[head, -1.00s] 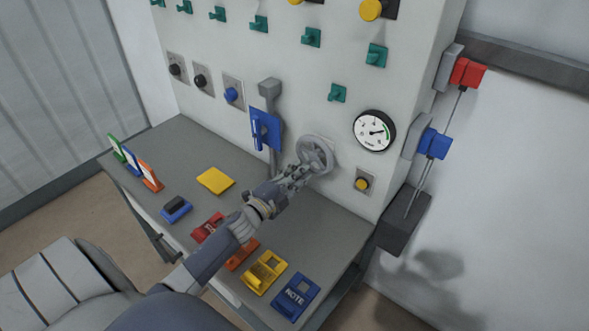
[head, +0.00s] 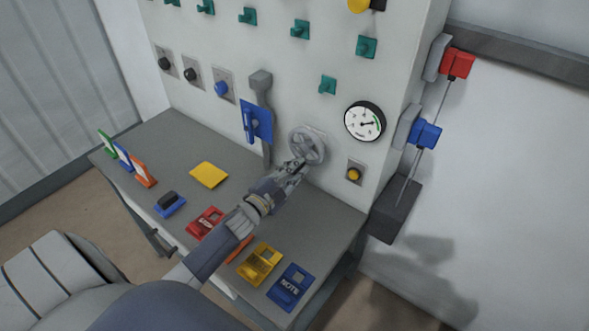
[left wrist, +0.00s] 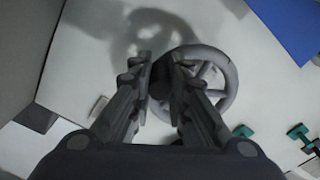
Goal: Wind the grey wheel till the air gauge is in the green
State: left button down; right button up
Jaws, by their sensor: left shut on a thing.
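The grey wheel (head: 307,145) is mounted on the pale panel, and it also shows in the left wrist view (left wrist: 226,68). My left gripper (head: 299,166) is at the wheel's lower rim in the head view. The round air gauge (head: 365,121) is to the right of the wheel. It has a green band at its right edge; its dark needle points rightward, too small to read exactly. My right gripper is not in view.
A yellow button (head: 353,174) is below the gauge. A blue-handled lever (head: 256,120) hangs left of the wheel. Red (head: 205,222), yellow (head: 260,263) and blue (head: 291,287) holders stand on the grey shelf (head: 240,195). Teal hooks (head: 327,85) stick out above.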

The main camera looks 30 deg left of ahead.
pick_arm(q)
jog(key=c, duration=1.5)
grip_release()
jog(key=s, duration=0.8)
jog(key=s+a, duration=0.1)
jog(key=s, duration=0.3)
jog(key=shift+f, duration=0.1)
